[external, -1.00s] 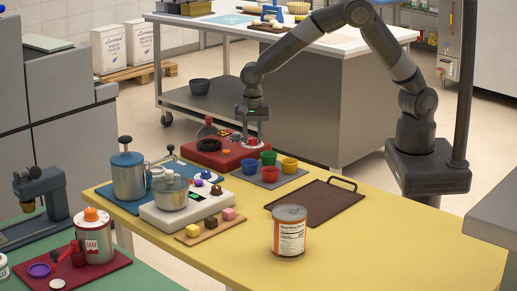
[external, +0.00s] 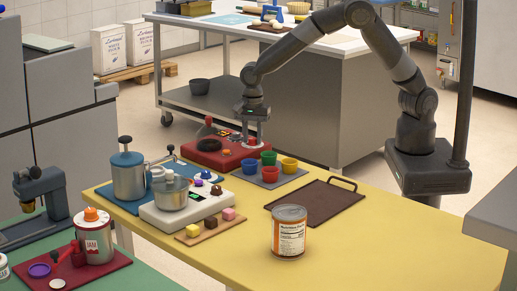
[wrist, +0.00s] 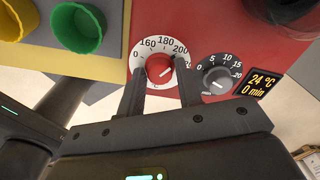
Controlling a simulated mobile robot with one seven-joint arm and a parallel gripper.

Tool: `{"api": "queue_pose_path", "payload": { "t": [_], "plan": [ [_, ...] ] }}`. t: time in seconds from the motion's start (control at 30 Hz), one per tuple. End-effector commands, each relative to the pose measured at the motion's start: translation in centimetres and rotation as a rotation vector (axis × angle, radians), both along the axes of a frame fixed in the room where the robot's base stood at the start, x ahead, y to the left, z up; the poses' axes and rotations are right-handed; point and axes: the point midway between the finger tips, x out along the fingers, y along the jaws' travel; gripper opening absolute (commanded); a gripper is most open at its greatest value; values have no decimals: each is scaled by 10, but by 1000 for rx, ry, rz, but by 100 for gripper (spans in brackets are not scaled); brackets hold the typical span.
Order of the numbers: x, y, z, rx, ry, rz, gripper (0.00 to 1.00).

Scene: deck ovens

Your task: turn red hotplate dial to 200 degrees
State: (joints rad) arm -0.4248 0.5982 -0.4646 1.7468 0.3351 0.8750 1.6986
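The red hotplate dial (wrist: 160,70) shows in the wrist view, on a white ring marked 0, 160, 180 and 200. Its white pointer line slants up and right, toward the 200 side. My gripper (wrist: 161,68) has one finger on each side of the dial, close against it, and appears shut on it. In the external view my gripper (external: 251,138) reaches down at the right end of the red hotplate (external: 218,157). The dial is hard to make out there behind the fingers.
A dark timer dial (wrist: 215,78) and a display (wrist: 263,85) reading 24 °C and 0 min sit right of the red dial. Coloured cups (external: 269,158) on a grey mat stand close by. A white hotplate (external: 160,217) with a pot (external: 171,195) stands nearer the camera.

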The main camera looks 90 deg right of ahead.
Motion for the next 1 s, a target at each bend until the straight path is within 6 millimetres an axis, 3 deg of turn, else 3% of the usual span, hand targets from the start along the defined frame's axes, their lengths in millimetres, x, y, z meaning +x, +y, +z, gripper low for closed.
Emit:
{"api": "queue_pose_path", "payload": {
  "t": [0.23, 0.57, 1.0],
  "plan": [
    [0, 0, 0, 0, 0, 1, 52],
    [0, 0, 8, 1, -1, 1, 52],
    [0, 1, 88, 1, -3, 2, 52]
  ]
}}
